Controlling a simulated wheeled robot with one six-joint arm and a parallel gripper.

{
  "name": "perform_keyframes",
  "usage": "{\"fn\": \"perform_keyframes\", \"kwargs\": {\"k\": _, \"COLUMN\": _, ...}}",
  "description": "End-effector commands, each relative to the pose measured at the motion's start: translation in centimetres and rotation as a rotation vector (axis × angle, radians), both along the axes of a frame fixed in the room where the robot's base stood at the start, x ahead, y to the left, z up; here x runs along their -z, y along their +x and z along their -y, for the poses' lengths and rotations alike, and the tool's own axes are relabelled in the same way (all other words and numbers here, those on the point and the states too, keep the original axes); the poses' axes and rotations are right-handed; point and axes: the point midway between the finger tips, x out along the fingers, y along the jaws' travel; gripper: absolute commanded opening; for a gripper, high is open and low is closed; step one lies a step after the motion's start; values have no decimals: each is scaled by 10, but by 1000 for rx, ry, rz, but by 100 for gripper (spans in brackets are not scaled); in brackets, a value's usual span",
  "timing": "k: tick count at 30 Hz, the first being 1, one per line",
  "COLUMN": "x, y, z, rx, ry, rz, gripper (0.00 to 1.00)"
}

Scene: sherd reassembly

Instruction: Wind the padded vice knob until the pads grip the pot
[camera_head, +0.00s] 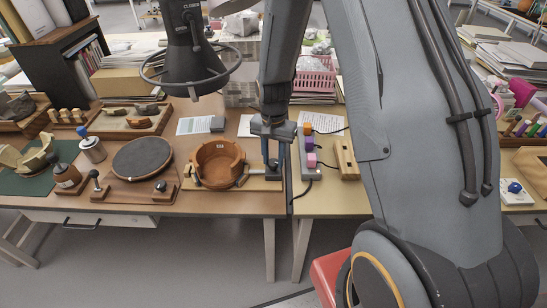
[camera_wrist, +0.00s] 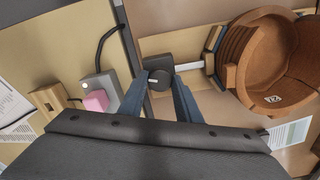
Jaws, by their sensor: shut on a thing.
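The brown pot (camera_head: 218,163), with a broken rim and a small white label, sits between the vice jaws on a wooden base (camera_head: 262,184). It also shows at the right of the wrist view (camera_wrist: 262,60). The right jaw (camera_wrist: 231,76) is a wooden block with a blue pad by the pot wall; I cannot tell whether the pad touches. A pale rod (camera_wrist: 189,67) runs from this jaw to the black vice knob (camera_wrist: 160,80), which has a white mark. My gripper (camera_wrist: 160,88) points down and is shut on the knob, one finger on each side.
A power strip (camera_head: 310,158) with coloured plugs and a black cable stands just right of the vice. A dark turntable (camera_head: 142,158) lies to the left. A wooden block (camera_head: 346,160) and papers (camera_head: 321,122) lie nearby.

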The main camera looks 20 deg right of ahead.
Motion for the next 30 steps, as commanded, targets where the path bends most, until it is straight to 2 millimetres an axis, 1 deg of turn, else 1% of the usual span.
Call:
{"fn": "perform_keyframes", "kwargs": {"k": 6, "x": -1, "y": 1, "z": 0, "rx": 198, "ry": 0, "rz": 3, "gripper": 8}}
{"fn": "perform_keyframes", "kwargs": {"k": 15, "x": -1, "y": 1, "z": 0, "rx": 413, "ry": 1, "rz": 2, "gripper": 8}}
{"fn": "perform_keyframes", "kwargs": {"k": 22, "x": -1, "y": 1, "z": 0, "rx": 507, "ry": 1, "rz": 2, "gripper": 8}}
{"fn": "perform_keyframes", "kwargs": {"k": 30, "x": -1, "y": 1, "z": 0, "rx": 545, "ry": 1, "rz": 2, "gripper": 8}}
